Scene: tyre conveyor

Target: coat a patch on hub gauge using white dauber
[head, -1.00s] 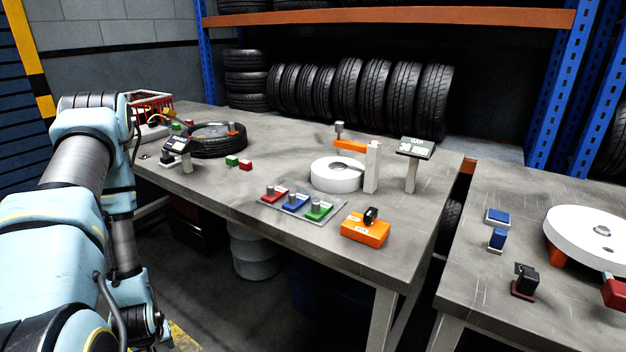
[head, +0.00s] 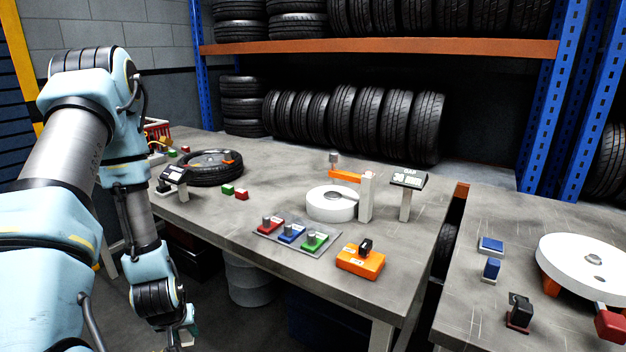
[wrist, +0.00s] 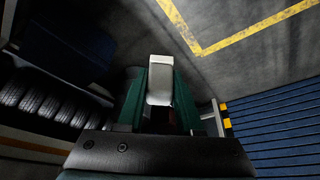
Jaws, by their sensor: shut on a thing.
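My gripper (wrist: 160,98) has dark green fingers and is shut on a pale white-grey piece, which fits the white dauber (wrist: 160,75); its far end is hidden. In the head view my gripper (head: 184,333) hangs low at the left, below and in front of the table, and is too small there for detail. No thing in view is plainly labelled hub gauge. A white round drum (head: 330,207) with an orange arm (head: 345,175), a post and a small display (head: 408,178) stands on the main table. A white disc (head: 585,258) on orange feet stands on the right table.
A tray of red, blue and green stamps (head: 290,250) and an orange box (head: 361,261) lie near the table's front edge. A tyre (head: 208,175) lies at the left. Blue blocks (head: 491,245) and a black holder (head: 519,311) stand on the right table.

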